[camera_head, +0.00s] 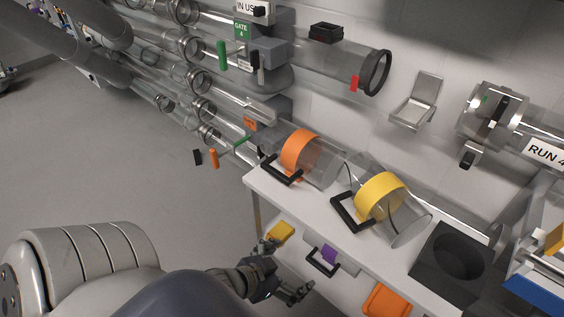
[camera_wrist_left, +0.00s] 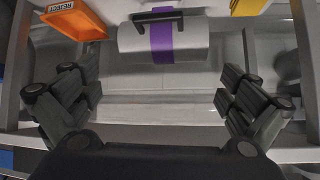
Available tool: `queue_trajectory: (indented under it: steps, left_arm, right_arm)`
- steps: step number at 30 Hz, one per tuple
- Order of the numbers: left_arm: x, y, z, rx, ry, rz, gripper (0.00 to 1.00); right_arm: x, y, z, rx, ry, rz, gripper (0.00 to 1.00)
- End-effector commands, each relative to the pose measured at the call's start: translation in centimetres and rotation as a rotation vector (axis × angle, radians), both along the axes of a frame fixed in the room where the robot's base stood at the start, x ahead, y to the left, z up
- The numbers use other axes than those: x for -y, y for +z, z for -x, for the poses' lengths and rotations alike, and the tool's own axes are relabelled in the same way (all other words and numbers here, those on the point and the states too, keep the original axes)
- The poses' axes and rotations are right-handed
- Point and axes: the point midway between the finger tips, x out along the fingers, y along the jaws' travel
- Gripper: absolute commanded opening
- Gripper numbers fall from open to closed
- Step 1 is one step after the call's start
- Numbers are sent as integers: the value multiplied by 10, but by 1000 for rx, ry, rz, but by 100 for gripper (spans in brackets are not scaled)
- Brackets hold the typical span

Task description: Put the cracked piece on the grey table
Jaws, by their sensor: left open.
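Two clear tube pieces lie on the pale grey table (camera_head: 280,202). One has an orange band (camera_head: 299,150) and the other a yellow band (camera_head: 380,195); each has a black handle. Dark curved lines show on the yellow-banded piece, but I cannot tell whether they are cracks or rims. A purple-banded piece (camera_head: 329,254) with a black handle sits on the lower shelf; it also shows in the left wrist view (camera_wrist_left: 163,40). My left gripper (camera_head: 287,269) is open and empty by the lower shelf. In the left wrist view its fingers (camera_wrist_left: 158,95) are spread before the purple-banded piece. My right gripper is out of view.
An orange reject bin (camera_head: 386,301) and a yellow object (camera_head: 280,233) flank the purple-banded piece. A black holder with a round recess (camera_head: 460,262) stands at the table's right. Clear pipes (camera_head: 330,62) run along the wall. The floor at left is clear.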

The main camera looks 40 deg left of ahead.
Motion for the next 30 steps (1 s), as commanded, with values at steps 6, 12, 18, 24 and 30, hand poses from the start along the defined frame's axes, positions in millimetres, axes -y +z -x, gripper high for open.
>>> queue_trajectory:
  steps: [6, 12, 18, 24, 30]
  left_arm:
    - [13, -59, 30, -346, 68, -67, 100]
    - [27, -80, 58, -561, 86, -97, 100]
    - [31, -84, 68, -625, 88, -107, 100]
    - [30, -84, 68, -625, 88, -107, 100]
    - [30, -84, 68, -624, 88, -107, 100]
  right_arm:
    - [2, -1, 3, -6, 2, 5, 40]
    - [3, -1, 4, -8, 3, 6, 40]
    - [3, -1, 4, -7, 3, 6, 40]
    - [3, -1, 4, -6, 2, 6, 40]
    - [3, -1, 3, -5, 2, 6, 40]
